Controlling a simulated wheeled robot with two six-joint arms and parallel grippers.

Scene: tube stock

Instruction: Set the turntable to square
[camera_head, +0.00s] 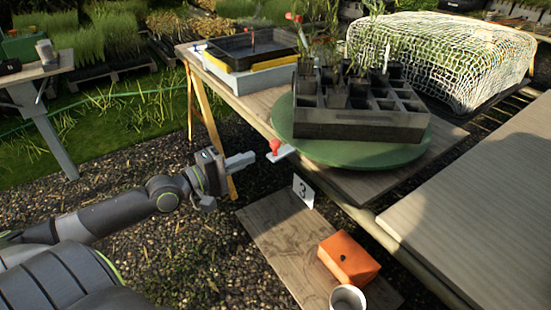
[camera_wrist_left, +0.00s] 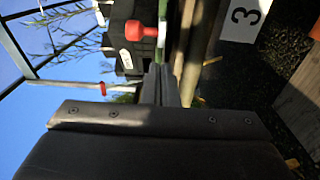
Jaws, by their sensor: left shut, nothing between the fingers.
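The turntable (camera_head: 345,153) is a green disc on the wooden bench. It carries a dark, many-celled crate (camera_head: 360,125) with seedlings in some cells. A pale tab with a red knob (camera_head: 275,146) sticks out at the disc's left edge. The crate's long front side runs nearly level in the head view; I cannot tell its exact angle to the bench. My left gripper (camera_head: 250,159) is shut and empty, just left of the knob, with a small apparent gap. In the left wrist view the red knob (camera_wrist_left: 145,32) shows beyond the closed fingertips (camera_wrist_left: 160,75). My right gripper is not in view.
A black tray with a yellow edge (camera_head: 245,50) stands at the bench's back left. A net-covered plant bed (camera_head: 445,60) is behind right. Below are a number 3 card (camera_head: 303,192), an orange box (camera_head: 348,258) and a cup (camera_head: 347,298) on a low board (camera_head: 275,235).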

